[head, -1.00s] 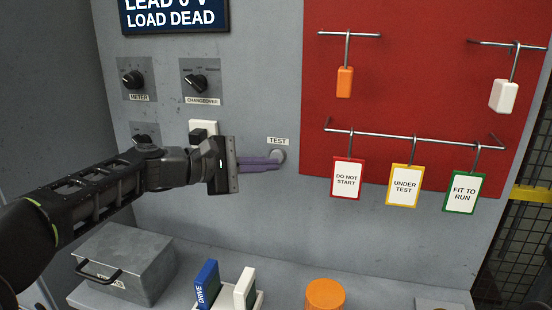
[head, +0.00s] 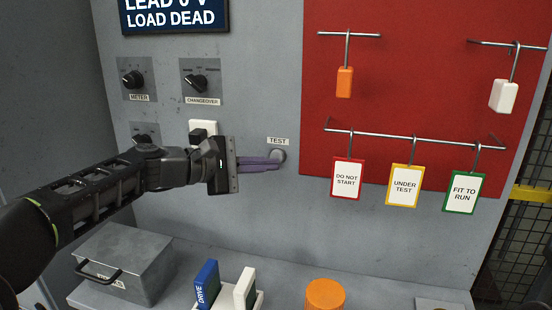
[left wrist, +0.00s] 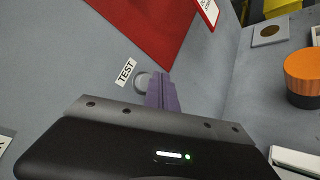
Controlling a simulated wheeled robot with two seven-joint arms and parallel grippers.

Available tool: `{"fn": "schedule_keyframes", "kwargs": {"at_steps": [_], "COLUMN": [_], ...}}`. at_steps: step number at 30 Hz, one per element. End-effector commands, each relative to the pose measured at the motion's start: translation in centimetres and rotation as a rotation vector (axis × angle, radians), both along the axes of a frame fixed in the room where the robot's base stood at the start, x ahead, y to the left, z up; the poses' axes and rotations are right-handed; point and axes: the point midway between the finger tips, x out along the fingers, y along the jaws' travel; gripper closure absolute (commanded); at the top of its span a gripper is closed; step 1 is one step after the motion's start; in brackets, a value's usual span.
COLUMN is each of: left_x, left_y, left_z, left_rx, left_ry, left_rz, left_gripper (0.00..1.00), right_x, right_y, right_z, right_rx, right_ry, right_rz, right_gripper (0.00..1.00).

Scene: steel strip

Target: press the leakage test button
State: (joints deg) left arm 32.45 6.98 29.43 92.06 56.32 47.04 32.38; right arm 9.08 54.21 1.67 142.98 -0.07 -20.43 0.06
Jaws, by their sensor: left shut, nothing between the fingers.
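The test button (head: 279,155) is a round grey button on the grey panel, under a small TEST label (head: 278,141). In the left wrist view the button (left wrist: 143,80) shows beside the fingertips, with the TEST label (left wrist: 125,72) next to it. My left gripper (head: 280,162) is shut and empty, its purple fingers pointing right with the tips at the button's lower edge. The fingers (left wrist: 162,92) partly cover the button's side in the wrist view. I cannot tell whether the tips touch it. My right gripper is not in view.
A red board (head: 400,100) with hanging tags and padlocks is to the right. Knobs labelled METER (head: 134,80) and CHANGEOVER (head: 196,84) are at upper left. Below, a shelf holds a metal box (head: 125,262), upright blue and white pieces, and an orange cylinder (head: 325,294).

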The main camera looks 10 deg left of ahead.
Motion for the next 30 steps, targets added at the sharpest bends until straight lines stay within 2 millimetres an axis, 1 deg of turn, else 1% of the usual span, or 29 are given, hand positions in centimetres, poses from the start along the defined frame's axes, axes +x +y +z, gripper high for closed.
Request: {"fn": "schedule_keyframes", "kwargs": {"at_steps": [9, 30], "left_x": [0.8, 1.2], "left_y": [-0.1, -0.1], "left_z": [0.1, 0.1], "left_rx": [0.000, 0.000], "left_ry": [0.000, 0.000], "left_rz": [0.000, 0.000], "left_gripper": [1.00, 1.00], "right_x": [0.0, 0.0], "right_y": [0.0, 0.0], "right_z": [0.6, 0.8], "right_rx": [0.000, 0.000], "right_ry": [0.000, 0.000], "right_rz": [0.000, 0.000], "right_gripper": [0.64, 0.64]}}
